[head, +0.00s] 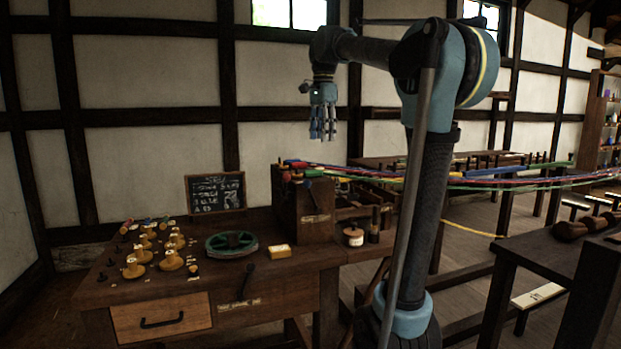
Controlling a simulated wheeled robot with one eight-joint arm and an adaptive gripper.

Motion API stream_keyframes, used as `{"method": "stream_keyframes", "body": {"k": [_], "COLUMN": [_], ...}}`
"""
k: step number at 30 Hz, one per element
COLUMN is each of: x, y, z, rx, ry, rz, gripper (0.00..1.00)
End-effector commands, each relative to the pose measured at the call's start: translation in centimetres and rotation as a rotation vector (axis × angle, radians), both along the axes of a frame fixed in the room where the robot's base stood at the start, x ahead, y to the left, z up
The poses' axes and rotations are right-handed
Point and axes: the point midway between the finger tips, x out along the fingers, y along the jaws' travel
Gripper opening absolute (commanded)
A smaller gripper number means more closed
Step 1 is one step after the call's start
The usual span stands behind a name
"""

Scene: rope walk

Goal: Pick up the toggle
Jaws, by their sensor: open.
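My gripper (322,134) hangs fingers down, open and empty, high above the back of the workbench (330,258). It is clear of everything on the bench. I cannot tell for sure which thing is the toggle. Several yellow-brown turned wooden pieces (134,268) with pale tops stand at the left of the bench. Small dark pegs (193,270) are among and beside them. A dark handle-like piece (248,275) lies near the bench's front edge. All these are small and dim.
A chalkboard (216,192) stands behind. Coloured ropes (500,181) stretch right. Another bench (540,245) is at right.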

Motion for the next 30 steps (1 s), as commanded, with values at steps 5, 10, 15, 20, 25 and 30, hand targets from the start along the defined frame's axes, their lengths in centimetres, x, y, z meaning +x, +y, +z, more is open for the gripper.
{"method": "stream_keyframes", "body": {"k": [5,10,15,20,25,30], "x": [2.8,3.9,4.1,4.1,4.1,4.1], "y": [2.1,3.1,3.3,3.3,3.3,3.3], "z": [3.0,4.1,3.3,0.7,-2.2,-5.1], "rx": [-0.002,-0.004,-0.004,-0.004,-0.004,-0.004], "ry": [0.019,0.027,0.029,0.029,0.029,0.029], "rz": [-0.119,-0.179,-0.192,-0.191,-0.191,-0.19], "gripper": [0.45,0.45,0.45,0.45,0.45,0.45]}}
